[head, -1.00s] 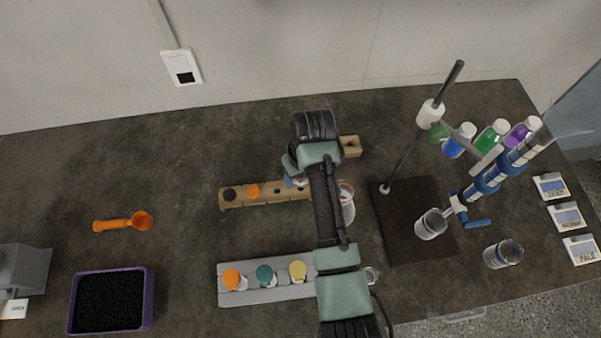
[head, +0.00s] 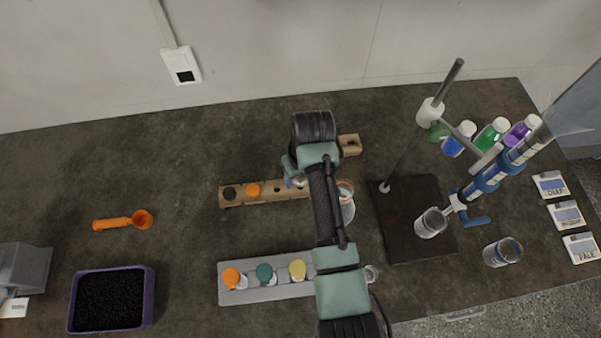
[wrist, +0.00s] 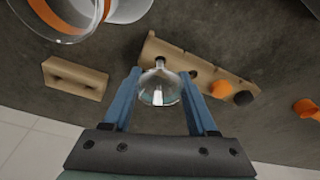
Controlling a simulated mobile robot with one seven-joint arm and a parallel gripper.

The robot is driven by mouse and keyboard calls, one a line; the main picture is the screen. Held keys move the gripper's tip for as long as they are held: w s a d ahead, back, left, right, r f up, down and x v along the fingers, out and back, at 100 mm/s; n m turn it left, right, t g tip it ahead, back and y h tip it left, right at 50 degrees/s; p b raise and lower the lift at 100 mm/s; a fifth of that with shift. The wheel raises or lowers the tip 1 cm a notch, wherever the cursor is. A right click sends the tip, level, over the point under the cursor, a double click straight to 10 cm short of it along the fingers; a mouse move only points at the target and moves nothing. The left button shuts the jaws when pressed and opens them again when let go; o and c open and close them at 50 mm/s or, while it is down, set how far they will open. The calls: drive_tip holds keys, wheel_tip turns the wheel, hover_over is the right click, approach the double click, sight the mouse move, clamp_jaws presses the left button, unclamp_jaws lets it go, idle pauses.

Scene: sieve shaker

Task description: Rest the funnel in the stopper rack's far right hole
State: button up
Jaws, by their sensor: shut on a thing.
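My gripper (wrist: 160,74) is shut on the clear glass funnel (wrist: 158,92), with one blue finger on each side of it. The funnel's narrow stem points toward the wooden stopper rack (wrist: 151,46), near the rack end away from its stoppers. I cannot tell whether the stem is inside a hole. In the head view, my arm covers the right end of the rack (head: 233,197); a bit of the funnel (head: 299,182) shows beside the arm. A black stopper (head: 230,193) and an orange stopper (head: 253,190) sit in its left holes. An open hole shows right of them.
A small wooden block (head: 350,145) lies behind the arm. A glass beaker (head: 347,208) stands close to its right, beside the stand base (head: 415,245). A grey rack (head: 240,295) with capped bottles lies in front. The table's left middle is mostly clear around an orange scoop (head: 122,222).

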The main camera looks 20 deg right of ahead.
drive_tip(key=shift+f+b, duration=0.35)
drive_tip(key=shift+f, duration=0.4)
drive_tip(key=shift+f, duration=0.45)
drive_tip(key=shift+s+a+f, duration=0.2)
drive_tip(key=shift+s+f, duration=0.25)
drive_tip(key=shift+f, duration=0.35)
idle(2.3)
drive_tip(key=o, duration=1.4)
drive_tip(key=r+p, duration=0.2)
drive_tip(key=shift+w+d+r+p, duration=0.25)
drive_tip(key=shift+w+r+p, duration=0.05)
drive_tip(key=shift+w, duration=0.1)
drive_tip(key=shift+r+p, duration=1.65)
drive_tip(key=shift+r, duration=0.2)
drive_tip(key=shift+a, duration=0.1)
drive_tip(key=shift+f, duration=0.1)
